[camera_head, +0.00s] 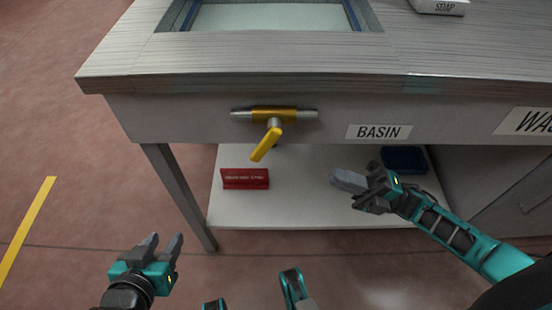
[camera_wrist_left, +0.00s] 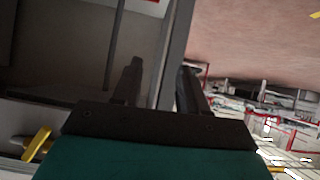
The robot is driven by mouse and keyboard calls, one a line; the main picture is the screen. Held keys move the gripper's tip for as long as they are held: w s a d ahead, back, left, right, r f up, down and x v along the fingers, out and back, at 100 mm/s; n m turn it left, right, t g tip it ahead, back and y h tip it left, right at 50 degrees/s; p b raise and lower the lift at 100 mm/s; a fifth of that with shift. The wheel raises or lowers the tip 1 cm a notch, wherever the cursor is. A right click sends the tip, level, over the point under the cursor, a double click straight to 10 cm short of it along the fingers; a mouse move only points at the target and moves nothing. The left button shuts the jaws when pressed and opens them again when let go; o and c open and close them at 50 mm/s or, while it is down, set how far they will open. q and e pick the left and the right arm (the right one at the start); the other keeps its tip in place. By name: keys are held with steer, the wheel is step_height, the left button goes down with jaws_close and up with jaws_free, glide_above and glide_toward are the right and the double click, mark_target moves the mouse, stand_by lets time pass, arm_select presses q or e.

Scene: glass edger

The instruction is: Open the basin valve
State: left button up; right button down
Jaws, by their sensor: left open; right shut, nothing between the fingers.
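The basin valve (camera_head: 274,115) is a yellow and silver fitting on the front panel of the bench, left of the BASIN label (camera_head: 379,132). Its yellow handle (camera_head: 266,145) hangs down and slants to the lower left, across the line of the pipe. The handle also shows at the lower left of the left wrist view (camera_wrist_left: 37,144). My left gripper (camera_head: 164,243) is open and empty, low and to the left of the valve. My right gripper (camera_head: 345,181) is shut and empty, to the lower right of the valve, apart from the handle.
The basin (camera_head: 272,17) is set in the grey worktop (camera_head: 240,58) above the valve. A red box (camera_head: 245,178) and a dark blue tray (camera_head: 404,159) sit on the white lower shelf (camera_head: 300,210). A table leg (camera_head: 180,195) stands between my left gripper and the shelf.

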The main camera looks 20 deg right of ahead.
mark_target(265, 155)
arm_select(q)
steer(key=shift+w+d+r, duration=0.15)
arm_select(e)
steer(key=shift+s+d+f+n+g, duration=0.1)
steer(key=shift+d+n+g, duration=0.1)
steer(key=shift+n+g, duration=0.3)
arm_select(q)
steer(key=shift+a+r+p, duration=0.15)
steer(key=shift+a+p, duration=0.25)
steer(key=shift+p, duration=0.35)
arm_select(e)
steer(key=x, duration=1.4)
steer(key=shift+s, duration=0.1)
